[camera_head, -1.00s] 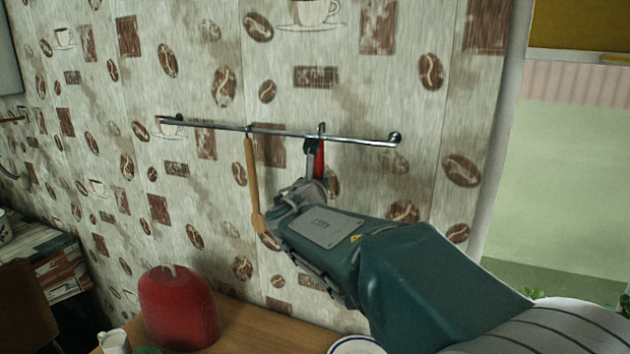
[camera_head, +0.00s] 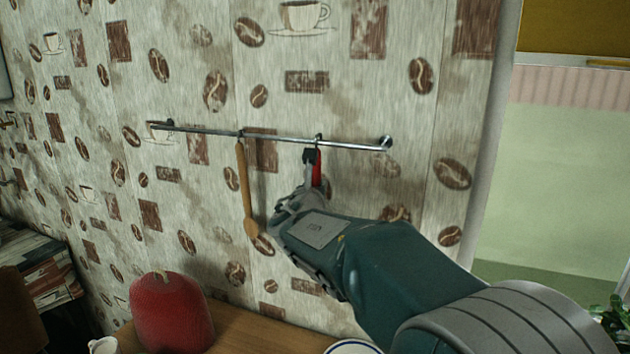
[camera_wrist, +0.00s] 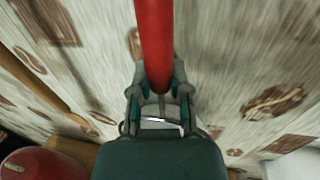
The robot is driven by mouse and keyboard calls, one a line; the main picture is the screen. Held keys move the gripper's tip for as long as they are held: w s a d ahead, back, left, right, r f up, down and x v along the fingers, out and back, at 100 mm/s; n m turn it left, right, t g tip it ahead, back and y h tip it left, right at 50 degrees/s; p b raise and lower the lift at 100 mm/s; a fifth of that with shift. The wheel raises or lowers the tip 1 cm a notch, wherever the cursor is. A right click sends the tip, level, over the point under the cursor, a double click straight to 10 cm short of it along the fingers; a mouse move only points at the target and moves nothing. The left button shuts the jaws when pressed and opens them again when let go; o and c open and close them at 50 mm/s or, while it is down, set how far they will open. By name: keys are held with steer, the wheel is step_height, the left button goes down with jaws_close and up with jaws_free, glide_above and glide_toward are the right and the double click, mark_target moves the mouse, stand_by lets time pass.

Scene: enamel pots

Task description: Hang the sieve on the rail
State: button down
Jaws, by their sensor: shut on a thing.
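The rail (camera_head: 275,138) is a thin metal bar on the wallpapered wall, with small hooks on it. The sieve's red handle (camera_head: 317,168) stands upright just under a hook (camera_head: 318,138) right of the rail's middle. Whether its top is looped on that hook I cannot tell. The sieve's bowl is hidden.
A wooden spatula (camera_head: 244,190) hangs from the rail left of my gripper. Below, a red rounded object (camera_head: 170,312) stands on the wooden counter (camera_head: 250,332), with a white mug (camera_head: 103,346) and a plate rim (camera_head: 353,347) at the picture's lower edge.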

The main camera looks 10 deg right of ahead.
steer(key=shift+f, duration=0.2)
steer(key=c, duration=0.5)
jaws_free()
